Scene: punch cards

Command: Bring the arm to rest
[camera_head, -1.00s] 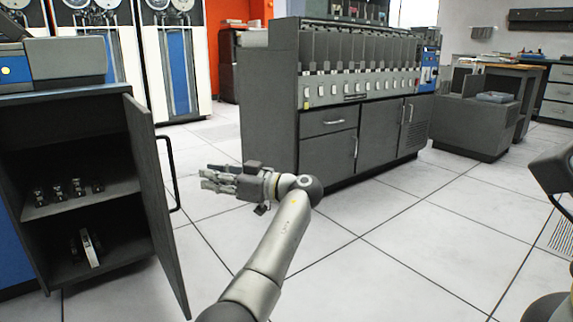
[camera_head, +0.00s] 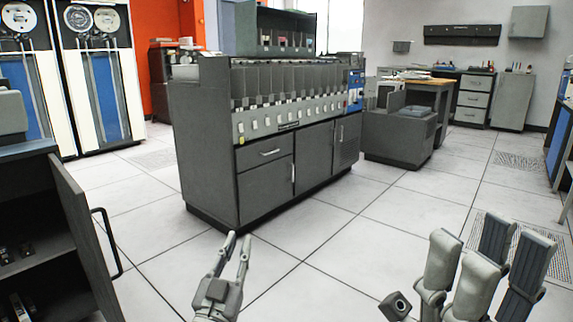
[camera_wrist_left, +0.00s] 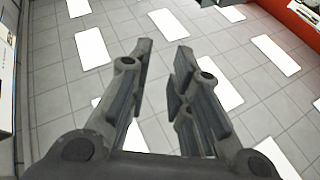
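My left gripper (camera_head: 238,240) is low in the middle of the head view, fingers pointing up and away over the floor, in front of the grey card machine (camera_head: 265,180). In the left wrist view its fingers (camera_wrist_left: 165,48) stand apart with only floor tiles between them, so it is open and empty. My right gripper (camera_head: 488,245) is large and close at the bottom right of the head view. Its fingers are spread apart and I see nothing held between them. Most of both arms is out of the frame.
A dark cabinet (camera_head: 85,250) with its door open stands at the left edge, close to my left arm. A low grey unit (camera_head: 400,138) and a desk are behind on the right. The tiled floor (camera_head: 330,255) between is clear.

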